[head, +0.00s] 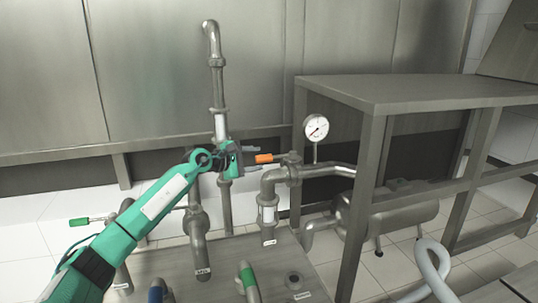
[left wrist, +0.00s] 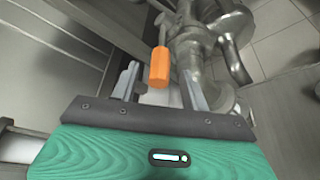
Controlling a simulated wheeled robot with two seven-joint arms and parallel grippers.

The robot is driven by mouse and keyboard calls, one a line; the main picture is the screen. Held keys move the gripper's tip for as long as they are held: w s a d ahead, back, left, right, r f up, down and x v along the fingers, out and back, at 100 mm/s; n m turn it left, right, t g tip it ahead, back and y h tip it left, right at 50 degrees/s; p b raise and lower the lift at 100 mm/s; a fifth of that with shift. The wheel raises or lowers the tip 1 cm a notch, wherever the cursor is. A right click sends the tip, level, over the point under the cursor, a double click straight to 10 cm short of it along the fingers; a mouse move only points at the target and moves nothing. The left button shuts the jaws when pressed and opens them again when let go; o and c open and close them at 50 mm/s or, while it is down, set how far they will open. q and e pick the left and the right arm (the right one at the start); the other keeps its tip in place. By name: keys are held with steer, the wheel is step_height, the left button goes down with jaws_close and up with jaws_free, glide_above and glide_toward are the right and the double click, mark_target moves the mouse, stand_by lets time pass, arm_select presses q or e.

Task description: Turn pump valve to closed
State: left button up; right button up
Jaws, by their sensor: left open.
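The valve handle with the orange grip (head: 264,158) points left from the pipework below the gauge. It also shows in the left wrist view (left wrist: 159,68), with its grey stem running up to the metal pipe fitting. My left gripper (head: 252,154) is open beside the orange grip. In the left wrist view my left gripper (left wrist: 161,72) has one finger on each side of the orange grip, with gaps visible on both sides. The depth between fingers and grip is hard to tell. My right gripper is not in view.
A round pressure gauge (head: 316,127) stands by the valve. A tall vertical pipe (head: 216,88) rises behind my left gripper. A metal table (head: 420,92) stands to the right.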

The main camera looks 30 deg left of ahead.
mark_target(268, 158)
arm_select(q)
steer(key=p+x, duration=0.1)
steer(key=x, duration=0.3)
steer(key=shift+w+d, duration=0.15)
steer(key=shift+w, duration=0.2)
steer(key=shift+w+d+f+p, duration=0.2)
steer(key=shift+w+p, duration=0.1)
steer(key=shift+w, duration=0.2)
steer(key=shift+c, duration=0.3)
jaws_close()
